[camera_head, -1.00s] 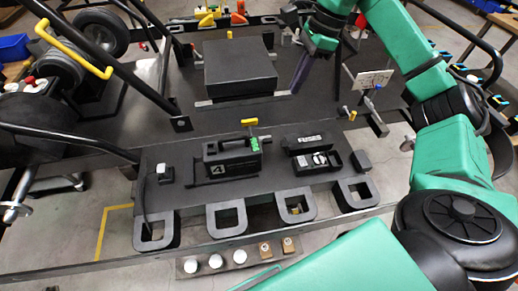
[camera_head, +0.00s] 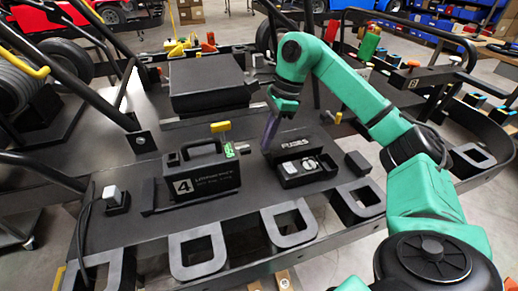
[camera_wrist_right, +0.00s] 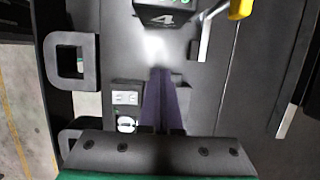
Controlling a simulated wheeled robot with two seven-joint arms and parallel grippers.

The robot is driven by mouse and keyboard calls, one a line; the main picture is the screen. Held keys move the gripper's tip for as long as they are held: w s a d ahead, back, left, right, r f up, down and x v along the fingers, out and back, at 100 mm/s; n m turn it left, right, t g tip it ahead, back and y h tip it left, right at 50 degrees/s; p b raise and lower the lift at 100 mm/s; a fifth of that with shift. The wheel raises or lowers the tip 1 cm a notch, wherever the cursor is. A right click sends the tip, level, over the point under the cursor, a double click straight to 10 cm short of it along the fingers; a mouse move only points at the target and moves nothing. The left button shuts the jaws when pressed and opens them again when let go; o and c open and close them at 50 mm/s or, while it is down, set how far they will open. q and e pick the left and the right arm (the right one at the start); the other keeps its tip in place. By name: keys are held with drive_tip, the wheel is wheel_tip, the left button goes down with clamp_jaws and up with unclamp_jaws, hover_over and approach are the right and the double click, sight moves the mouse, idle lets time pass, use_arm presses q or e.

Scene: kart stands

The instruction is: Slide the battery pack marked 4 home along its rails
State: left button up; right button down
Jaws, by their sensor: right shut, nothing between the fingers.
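The black battery pack marked 4 (camera_head: 207,173) stands upright on the dark deck, with a carry handle on top. A yellow-handled lever (camera_head: 221,127) and a green tag (camera_head: 229,150) are at its right end. My left gripper is out of view.
An open fuse box (camera_head: 305,170) sits just right of my fingers. A large black box (camera_head: 208,85) stands behind the pack. A small block with a white button (camera_head: 114,197) is to the left. Square loops (camera_head: 197,250) line the front edge, and black tubes cross the left.

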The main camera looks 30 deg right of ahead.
sight(225, 169)
drive_tip(key=x, duration=0.7)
drive_tip(key=shift+a+f, duration=0.1)
drive_tip(key=shift+f, duration=0.15)
drive_tip(key=a+p, duration=0.1)
drive_tip(key=a, duration=0.1)
drive_tip(key=shift+w+a+r+p, duration=0.15)
drive_tip(key=shift+w+a+p, duration=0.25)
drive_tip(key=shift+w+a, duration=0.15)
drive_tip(key=shift+a, duration=0.45)
drive_tip(key=shift+d, duration=0.1)
drive_tip(key=a, duration=0.2)
drive_tip(key=w+a, duration=0.1)
drive_tip(key=a, duration=0.2)
drive_tip(key=shift+w, duration=0.1)
